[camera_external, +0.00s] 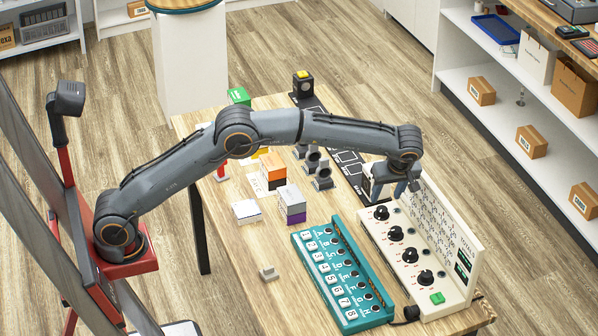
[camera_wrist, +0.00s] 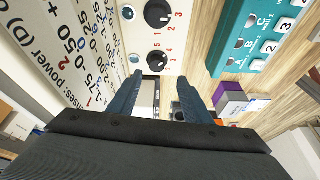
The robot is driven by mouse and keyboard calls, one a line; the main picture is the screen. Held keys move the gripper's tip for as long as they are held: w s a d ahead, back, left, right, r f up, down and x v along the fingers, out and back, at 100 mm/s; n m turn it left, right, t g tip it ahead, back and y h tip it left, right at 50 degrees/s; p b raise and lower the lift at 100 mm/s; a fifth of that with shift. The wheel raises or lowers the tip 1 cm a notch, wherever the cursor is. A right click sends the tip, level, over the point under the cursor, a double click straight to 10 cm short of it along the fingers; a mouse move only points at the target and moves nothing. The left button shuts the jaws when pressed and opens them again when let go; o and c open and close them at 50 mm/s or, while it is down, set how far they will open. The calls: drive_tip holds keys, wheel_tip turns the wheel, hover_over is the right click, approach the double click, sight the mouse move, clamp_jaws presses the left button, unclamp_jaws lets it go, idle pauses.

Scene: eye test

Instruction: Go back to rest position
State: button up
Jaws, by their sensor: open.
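My gripper (camera_external: 386,190) is at the end of my outstretched arm, which reaches across the wooden table (camera_external: 255,300) to the right. It points down above the far end of the cream panel (camera_external: 408,262) with black knobs and an upright chart board. In the wrist view my gripper (camera_wrist: 165,84) shows two blue-grey fingers spread apart, with nothing held between them. The cream panel with its knobs (camera_wrist: 150,40) lies beyond the fingers. Whether the fingers touch anything below is hard to tell.
A teal button panel (camera_external: 340,275) lies left of the cream panel. Orange-black (camera_external: 272,172) and white-purple (camera_external: 292,204) boxes, a white block (camera_external: 247,211) and grey holders (camera_external: 321,178) stand under and near my arm. The table's near left is mostly clear. Shelves (camera_external: 515,100) stand at right.

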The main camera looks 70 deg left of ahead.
drive_tip(key=s+a+f+m+h+p, duration=0.1)
drive_tip(key=s+m, duration=0.4)
drive_tip(key=s, duration=1)
drive_tip(key=s+a+f+m+h+p, duration=0.1)
drive_tip(key=s+a+m+p, duration=0.3)
drive_tip(key=s, duration=1.1)
drive_tip(key=s+a+f+m+h+p, duration=0.1)
drive_tip(key=s+a+m, duration=0.4)
drive_tip(key=s, duration=1)
drive_tip(key=m+h+p, duration=0.1)
drive_tip(key=m, duration=0.1)
drive_tip(key=shift+s+a+f+m, duration=0.15)
drive_tip(key=shift+a+f+m, duration=0.05)
drive_tip(key=shift+m, duration=0.2)
